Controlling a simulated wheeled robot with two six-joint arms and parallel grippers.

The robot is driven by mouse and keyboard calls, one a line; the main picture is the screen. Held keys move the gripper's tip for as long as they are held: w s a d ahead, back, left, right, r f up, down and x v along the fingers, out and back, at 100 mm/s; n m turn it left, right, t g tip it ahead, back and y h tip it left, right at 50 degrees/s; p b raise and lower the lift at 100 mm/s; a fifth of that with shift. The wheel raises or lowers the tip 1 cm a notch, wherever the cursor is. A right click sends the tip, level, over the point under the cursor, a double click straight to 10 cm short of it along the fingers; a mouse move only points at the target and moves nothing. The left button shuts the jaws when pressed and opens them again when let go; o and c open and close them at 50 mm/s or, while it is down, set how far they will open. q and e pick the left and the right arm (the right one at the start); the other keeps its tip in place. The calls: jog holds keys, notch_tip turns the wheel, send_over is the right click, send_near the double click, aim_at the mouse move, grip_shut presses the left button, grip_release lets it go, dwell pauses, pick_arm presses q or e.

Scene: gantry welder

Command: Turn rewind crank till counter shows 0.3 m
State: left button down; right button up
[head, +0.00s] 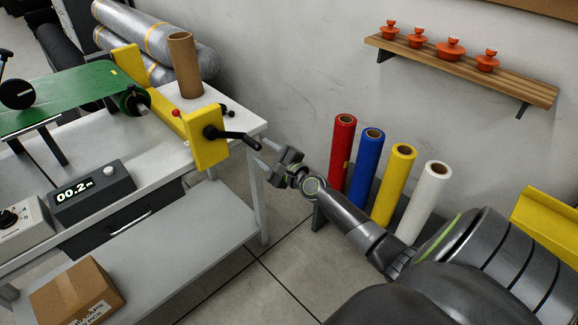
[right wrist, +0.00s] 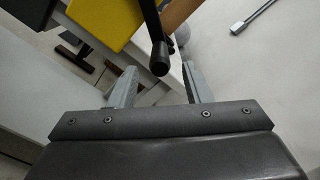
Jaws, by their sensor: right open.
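The rewind crank (head: 232,138) is a black arm and handle on a yellow bracket (head: 207,150) at the right end of the bench. The crank handle points right, toward my right gripper (head: 264,153). The right gripper is open and empty, just right of the handle's end. In the right wrist view, the dark end of the crank handle (right wrist: 159,62) lies between or just beyond the open fingertips (right wrist: 161,72); contact cannot be told. The counter (head: 92,193) on the bench reads "00.2 m". My left gripper is out of view.
Red (head: 341,150), blue (head: 366,160), yellow and white rolls stand behind my right arm. A cardboard tube (head: 185,65) stands on the bench. A cardboard box (head: 76,293) sits on the lower shelf (head: 190,255).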

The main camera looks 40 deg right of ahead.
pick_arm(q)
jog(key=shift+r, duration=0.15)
pick_arm(e)
jog(key=s, duration=1)
jog(key=shift+d, duration=0.35)
jog(key=shift+s, duration=0.1)
